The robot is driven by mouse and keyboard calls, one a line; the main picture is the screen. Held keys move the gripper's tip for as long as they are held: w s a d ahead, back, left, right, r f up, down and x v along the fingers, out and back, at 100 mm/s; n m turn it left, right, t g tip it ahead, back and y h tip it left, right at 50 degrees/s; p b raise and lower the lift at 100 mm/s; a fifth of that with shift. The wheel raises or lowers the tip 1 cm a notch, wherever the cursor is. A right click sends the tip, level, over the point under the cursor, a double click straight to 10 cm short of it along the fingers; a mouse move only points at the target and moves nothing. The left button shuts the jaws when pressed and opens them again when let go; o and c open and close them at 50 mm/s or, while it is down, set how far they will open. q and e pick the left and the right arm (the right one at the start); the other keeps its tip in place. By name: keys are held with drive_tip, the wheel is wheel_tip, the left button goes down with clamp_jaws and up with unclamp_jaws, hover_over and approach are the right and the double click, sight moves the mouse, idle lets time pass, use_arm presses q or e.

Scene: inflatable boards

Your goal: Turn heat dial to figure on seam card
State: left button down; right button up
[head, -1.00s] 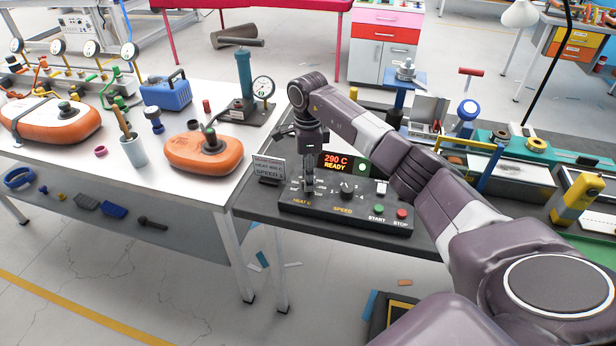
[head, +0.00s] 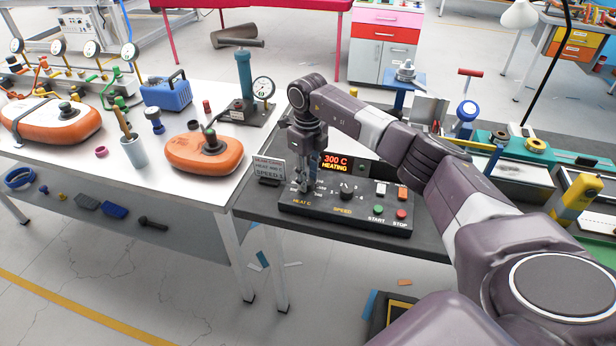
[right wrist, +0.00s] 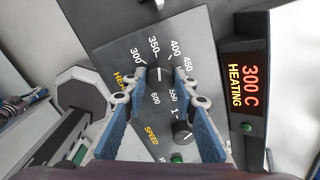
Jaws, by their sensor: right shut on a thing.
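The control box (head: 325,215) stands on the dark table, and its display (head: 336,163) reads "300 C HEATING". My right gripper (head: 304,188) points down over the heat dial at the box's left end. In the right wrist view, the blue fingers of my right gripper (right wrist: 160,76) are shut on the heat dial (right wrist: 159,75), inside a printed scale running from 300 upward. The display (right wrist: 250,86) shows the same reading there. The seam card (head: 268,169) stands behind the box's left end; it has a heat line and a speed line, with figures too small to read surely. My left gripper is out of view.
The speed dial (head: 346,191) sits right of the heat dial, with green start (head: 379,209) and red stop (head: 401,213) buttons beyond. An orange inflatable piece (head: 190,156) lies on the white table at left. My right arm crosses above the box's right side.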

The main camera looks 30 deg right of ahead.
sight(308, 181)
drive_tip(key=m+p, duration=0.1)
drive_tip(key=m, duration=0.5)
drive_tip(key=shift+m, duration=0.3)
drive_tip(key=shift+w, duration=0.1)
idle(0.3)
drive_tip(key=o, duration=1.2)
drive_tip(key=shift+c, duration=0.2)
drive_tip(key=shift+r, duration=0.25)
wheel_tip(308, 181, up, 12)
drive_tip(key=shift+f, duration=0.2)
